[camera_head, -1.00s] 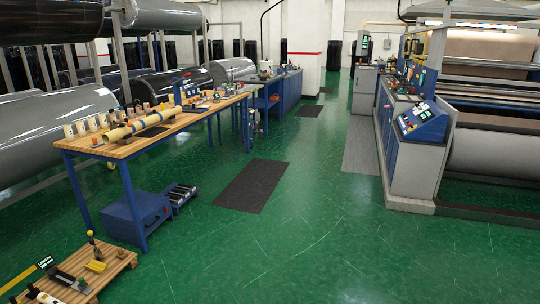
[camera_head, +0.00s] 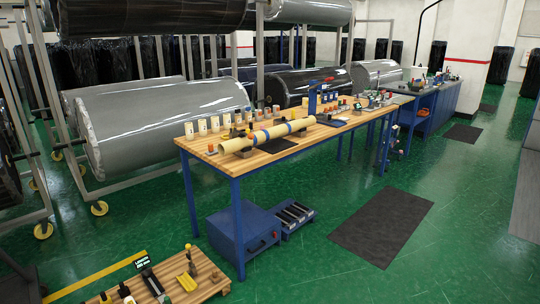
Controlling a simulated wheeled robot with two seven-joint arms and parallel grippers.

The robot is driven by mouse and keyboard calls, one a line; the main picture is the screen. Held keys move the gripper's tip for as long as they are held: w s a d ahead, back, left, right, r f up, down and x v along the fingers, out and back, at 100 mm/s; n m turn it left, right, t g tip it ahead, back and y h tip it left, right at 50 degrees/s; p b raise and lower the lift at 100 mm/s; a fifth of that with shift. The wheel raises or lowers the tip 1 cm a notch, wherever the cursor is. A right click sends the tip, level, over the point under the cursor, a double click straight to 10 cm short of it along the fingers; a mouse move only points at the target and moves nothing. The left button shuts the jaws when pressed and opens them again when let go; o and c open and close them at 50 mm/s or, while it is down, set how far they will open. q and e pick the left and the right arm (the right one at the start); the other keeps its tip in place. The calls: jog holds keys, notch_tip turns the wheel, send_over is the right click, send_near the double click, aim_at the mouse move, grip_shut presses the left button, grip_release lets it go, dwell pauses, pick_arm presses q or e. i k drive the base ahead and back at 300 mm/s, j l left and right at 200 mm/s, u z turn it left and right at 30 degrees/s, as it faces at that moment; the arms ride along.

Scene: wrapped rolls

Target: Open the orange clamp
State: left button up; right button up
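I cannot pick out an orange clamp for certain at this distance. A wooden-topped workbench (camera_head: 190,143) with blue legs stands in the middle of the view. Along its front lies a pale yellow tube (camera_head: 238,144) with blue bands, resting on low supports. Small orange pieces stand on the bench, one near the left end (camera_head: 211,149) and one behind the tube (camera_head: 276,109); their shape is too small to tell. A blue upright tool with a red handle (camera_head: 328,79) stands behind the tube's right end. Neither of my grippers is in view.
A low wooden pallet (camera_head: 207,280) with tools lies on the floor at the front left. A blue box (camera_head: 242,237) and a blue tray (camera_head: 294,218) sit under the bench. Green floor with a dark mat (camera_head: 382,226) is clear at the right.

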aim_at(251, 136)
jog(key=i+j, duration=0.75)
